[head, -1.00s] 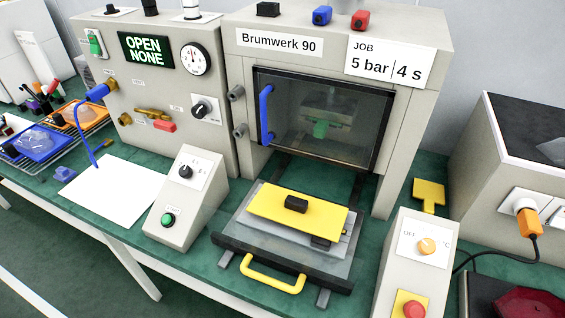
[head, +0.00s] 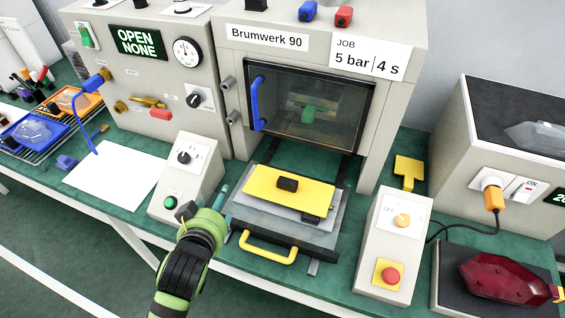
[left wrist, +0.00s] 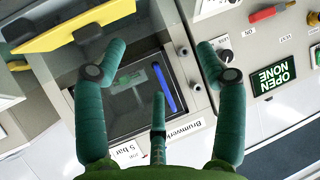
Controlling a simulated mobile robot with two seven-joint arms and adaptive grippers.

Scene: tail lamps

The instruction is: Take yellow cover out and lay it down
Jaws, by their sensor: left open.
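The yellow cover (head: 289,190) is a flat plate with a black knob (head: 287,184) on top. It lies on the grey block on the pulled-out drawer (head: 270,236) in front of the machine. My left gripper (head: 206,206) is open and empty, left of the cover and near the drawer's left edge, not touching the cover as far as I can tell. In the left wrist view the gripper's fingers (left wrist: 160,65) are spread, with the cover (left wrist: 70,28) at upper left. My right gripper is not in view.
A white sheet (head: 112,172) lies on the bench at left. A start-button box (head: 186,175) stands left of the drawer, and a box with a red stop button (head: 392,240) right of it. A yellow handle (head: 267,250) juts out in front. A dark red lamp (head: 508,279) lies at lower right.

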